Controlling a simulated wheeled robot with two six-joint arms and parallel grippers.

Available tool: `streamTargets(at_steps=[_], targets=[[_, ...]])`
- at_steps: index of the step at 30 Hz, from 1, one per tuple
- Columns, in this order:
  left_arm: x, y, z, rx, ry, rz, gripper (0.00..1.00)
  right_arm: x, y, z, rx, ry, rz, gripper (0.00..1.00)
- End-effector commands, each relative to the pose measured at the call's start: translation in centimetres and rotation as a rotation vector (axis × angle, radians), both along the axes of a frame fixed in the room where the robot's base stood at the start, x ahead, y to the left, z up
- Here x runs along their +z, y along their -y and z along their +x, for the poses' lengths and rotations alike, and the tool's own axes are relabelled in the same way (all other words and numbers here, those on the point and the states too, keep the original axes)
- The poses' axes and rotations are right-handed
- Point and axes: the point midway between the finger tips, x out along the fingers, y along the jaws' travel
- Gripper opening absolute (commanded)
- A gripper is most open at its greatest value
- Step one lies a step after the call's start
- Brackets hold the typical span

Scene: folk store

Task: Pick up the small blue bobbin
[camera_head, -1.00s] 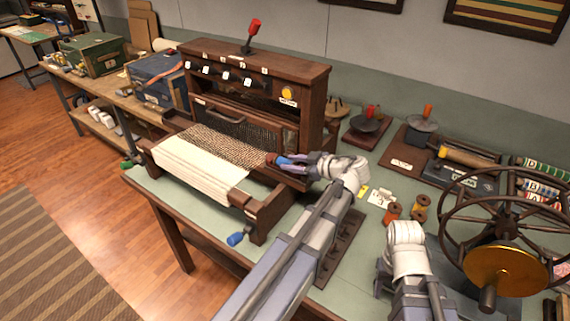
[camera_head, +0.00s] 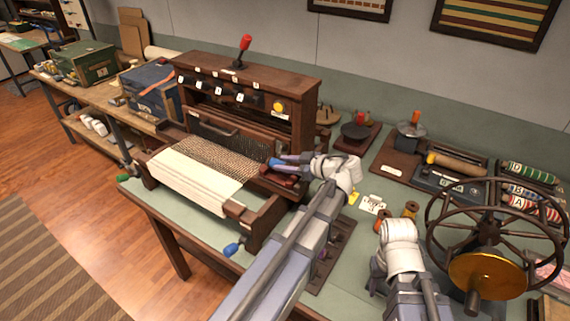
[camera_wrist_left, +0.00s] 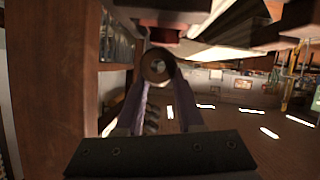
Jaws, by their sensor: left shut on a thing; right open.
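The small blue bobbin (camera_head: 273,162) shows as a blue end at the fingertips of my left gripper (camera_head: 283,161), which is shut on it above the right end of the loom. In the left wrist view the bobbin (camera_wrist_left: 157,66) appears end-on as a dark ring with a hole, between the two fingers of my left gripper (camera_wrist_left: 157,85). A red-brown wooden piece (camera_head: 284,179) lies just below the gripper on the loom. My right gripper (camera_head: 377,274) is low over the table, mostly hidden by its own wrist, and open.
The wooden loom (camera_head: 275,88) stands behind and left of my left gripper, its cream cloth (camera_head: 196,183) at the front. A spoked wheel (camera_head: 490,230) stands to the right. Thread spools (camera_head: 411,209) and a card (camera_head: 372,204) lie between.

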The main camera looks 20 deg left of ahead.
Motion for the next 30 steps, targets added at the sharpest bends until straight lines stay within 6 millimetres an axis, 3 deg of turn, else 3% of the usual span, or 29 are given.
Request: streamTargets(at_steps=[1,21,30], targets=[[1.4,0.0,0.0,0.000,0.000,0.000,0.00,1.4,0.0,0.0,0.000,0.000,0.000,0.50],[11.7,0.0,0.0,0.000,0.000,0.001,0.00,11.7,0.0,0.0,0.002,0.000,0.000,0.50],[13.7,0.0,0.0,0.000,0.000,0.001,0.00,13.7,0.0,0.0,0.000,0.000,0.000,0.50]])
